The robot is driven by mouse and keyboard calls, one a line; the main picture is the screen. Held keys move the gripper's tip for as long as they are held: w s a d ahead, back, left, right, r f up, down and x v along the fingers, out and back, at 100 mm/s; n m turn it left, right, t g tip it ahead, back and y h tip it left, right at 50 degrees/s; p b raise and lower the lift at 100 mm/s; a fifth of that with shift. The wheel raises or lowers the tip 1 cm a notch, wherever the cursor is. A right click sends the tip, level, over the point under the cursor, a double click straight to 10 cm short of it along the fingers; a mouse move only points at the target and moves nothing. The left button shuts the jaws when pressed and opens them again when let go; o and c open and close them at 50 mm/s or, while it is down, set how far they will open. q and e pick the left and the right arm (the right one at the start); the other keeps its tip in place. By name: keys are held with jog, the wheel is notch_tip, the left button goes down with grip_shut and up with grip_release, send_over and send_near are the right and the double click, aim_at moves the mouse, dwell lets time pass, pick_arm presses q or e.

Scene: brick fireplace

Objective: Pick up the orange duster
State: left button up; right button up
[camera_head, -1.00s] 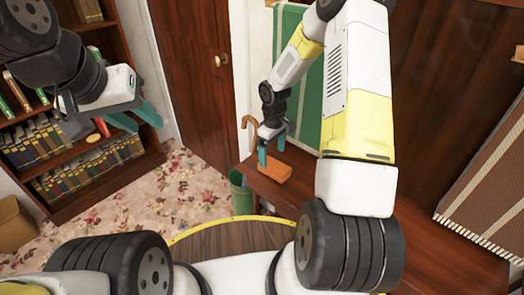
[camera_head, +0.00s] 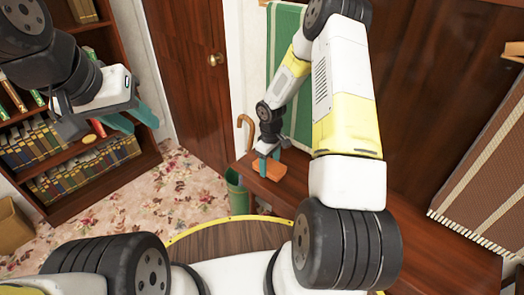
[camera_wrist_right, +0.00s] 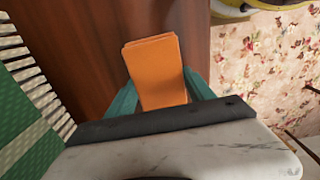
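The orange duster (camera_head: 268,169) is a flat orange block at the near left end of the brown bench. My right gripper (camera_head: 269,158) is down at it, with teal fingers on either side. In the right wrist view the duster (camera_wrist_right: 155,72) lies between the two fingers (camera_wrist_right: 160,85), whose tips are at or very near its side edges. I cannot tell whether they press on it, or whether the duster is clear of the bench. My left gripper (camera_head: 134,118) is open and empty, in the air before the bookshelf.
The brown bench (camera_head: 425,225) runs to the right, mostly behind my right arm. A green bin (camera_head: 237,195) stands by its left end, with a cane (camera_head: 246,128) behind. A bookshelf (camera_head: 100,172) is at left. Floral carpet (camera_head: 165,192) between is clear.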

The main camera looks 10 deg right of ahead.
aim_at(269, 164)
jog(key=c, duration=0.5)
jog(key=shift+o, duration=0.2)
jog(key=shift+r, duration=0.1)
jog(key=shift+r, duration=0.6)
notch_tip(269, 164, up, 2)
jog(key=shift+r, duration=0.2)
jog(key=s+a+r, duration=0.1)
jog(key=s+a, duration=0.1)
jog(key=s, duration=1.4)
jog(key=shift+r, duration=0.1)
